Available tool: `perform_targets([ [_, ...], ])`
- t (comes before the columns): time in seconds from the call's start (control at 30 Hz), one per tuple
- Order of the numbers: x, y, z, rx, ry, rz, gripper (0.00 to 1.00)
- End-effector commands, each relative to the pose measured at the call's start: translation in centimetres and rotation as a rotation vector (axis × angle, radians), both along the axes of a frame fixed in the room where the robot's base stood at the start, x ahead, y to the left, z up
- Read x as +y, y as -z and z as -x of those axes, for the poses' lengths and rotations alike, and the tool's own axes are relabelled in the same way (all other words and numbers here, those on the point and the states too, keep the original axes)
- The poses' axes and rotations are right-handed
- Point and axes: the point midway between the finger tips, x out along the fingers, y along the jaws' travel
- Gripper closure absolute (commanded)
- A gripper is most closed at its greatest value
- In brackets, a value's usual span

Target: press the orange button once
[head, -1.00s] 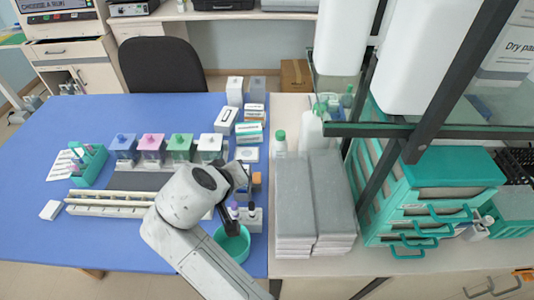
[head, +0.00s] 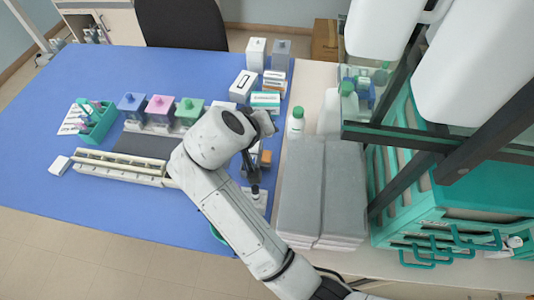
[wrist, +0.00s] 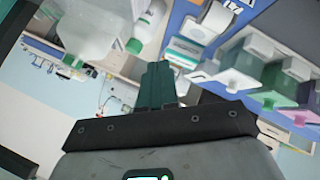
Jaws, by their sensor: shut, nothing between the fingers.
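A small orange patch (head: 265,157) shows just right of my gripper in the head view, on the right side of the blue mat; I cannot tell if it is the orange button. My gripper (head: 255,188) is dark and points down beside it, apart from it in the picture. Its fingers are shut together and empty in the wrist view (wrist: 155,85). No orange button shows in the wrist view. My wrist hides part of the mat around the patch.
Blue (head: 132,104), pink (head: 160,107) and green (head: 189,110) staining jars stand left of my arm. A teal rack (head: 97,122) is farther left. Grey stacks (head: 300,190) and a green-capped bottle (head: 296,122) stand right. Small boxes (head: 265,101) lie behind.

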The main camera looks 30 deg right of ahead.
Motion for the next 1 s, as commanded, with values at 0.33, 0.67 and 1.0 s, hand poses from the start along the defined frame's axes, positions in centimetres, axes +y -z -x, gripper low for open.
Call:
perform_targets([
  [0.33, 0.0, 4.3, 0.0, 0.001, 0.000, 0.000, 1.00],
  [0.67, 0.0, 7.9, 0.0, 0.000, 0.000, 0.000, 1.00],
  [1.0, 0.0, 8.4, 0.0, 0.000, 0.000, 0.000, 1.00],
])
